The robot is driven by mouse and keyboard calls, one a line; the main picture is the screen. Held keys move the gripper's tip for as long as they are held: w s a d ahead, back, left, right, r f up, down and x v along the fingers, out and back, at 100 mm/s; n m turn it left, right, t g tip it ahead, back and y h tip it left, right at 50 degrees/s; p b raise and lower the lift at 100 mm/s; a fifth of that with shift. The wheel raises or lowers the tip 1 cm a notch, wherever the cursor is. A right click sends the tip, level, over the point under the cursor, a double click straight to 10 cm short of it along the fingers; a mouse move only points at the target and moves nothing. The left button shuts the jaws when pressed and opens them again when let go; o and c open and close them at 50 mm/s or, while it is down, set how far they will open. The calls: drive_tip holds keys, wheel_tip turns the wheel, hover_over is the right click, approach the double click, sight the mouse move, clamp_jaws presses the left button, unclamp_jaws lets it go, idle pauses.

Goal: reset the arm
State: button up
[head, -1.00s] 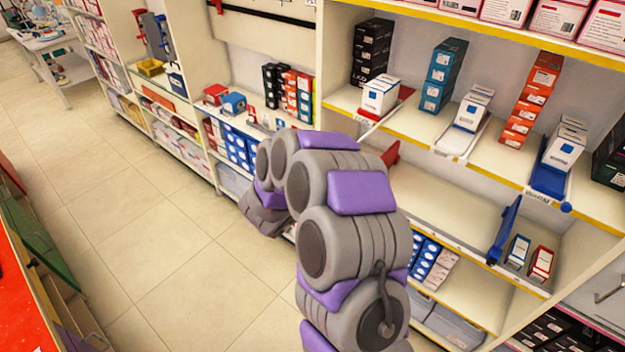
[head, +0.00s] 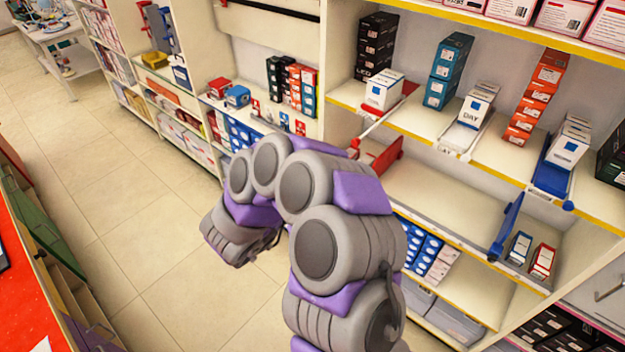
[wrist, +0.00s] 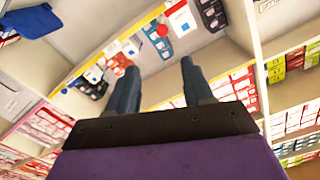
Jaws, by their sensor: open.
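My gripper (wrist: 158,88) shows in the wrist view with its two dark blue-grey fingers apart and nothing between them. Beyond the fingers are shelves with boxes, and the fingers appear clear of them. In the head view, my grey and purple arm is bent in front of the shelving. The fingers cannot be made out there.
A shelving unit (head: 440,225) with yellow-edged shelves stands along the right. It holds a teal box stack (head: 447,72), an orange box stack (head: 537,98) and a blue tray (head: 551,178). A red counter (head: 25,310) is at lower left. The tiled floor (head: 100,190) between is clear.

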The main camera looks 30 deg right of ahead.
drive_tip(key=shift+a, duration=0.3)
drive_tip(key=w+a+r+n+t+y, duration=0.3)
drive_tip(key=w+a+n+t+y, duration=0.2)
drive_tip(key=w+a+y, duration=0.55)
drive_tip(key=s+a+r+n+g+y, duration=0.1)
drive_tip(key=s+a+r+n+y, duration=0.2)
drive_tip(key=a, duration=0.4)
drive_tip(key=s+a+n+y, duration=0.4)
drive_tip(key=s+a+y, duration=0.1)
drive_tip(key=a+y, duration=0.15)
drive_tip(key=s+f+n+g, duration=0.2)
drive_tip(key=s+n+g, duration=0.25)
drive_tip(key=s, duration=0.85)
drive_tip(key=s+d+g+h, duration=0.1)
drive_tip(key=s+d+g, duration=0.1)
drive_tip(key=s, duration=0.5)
drive_tip(key=s+d+n+g+h, duration=0.1)
drive_tip(key=s+d+g, duration=0.2)
drive_tip(key=s+d, duration=0.2)
drive_tip(key=s+d+f+g+h+b, duration=0.1)
drive_tip(key=s+d+g, duration=0.2)
drive_tip(key=s, duration=0.7)
drive_tip(key=shift+d, duration=0.45)
drive_tip(key=shift+n, duration=0.25)
drive_tip(key=shift+c, duration=0.3)
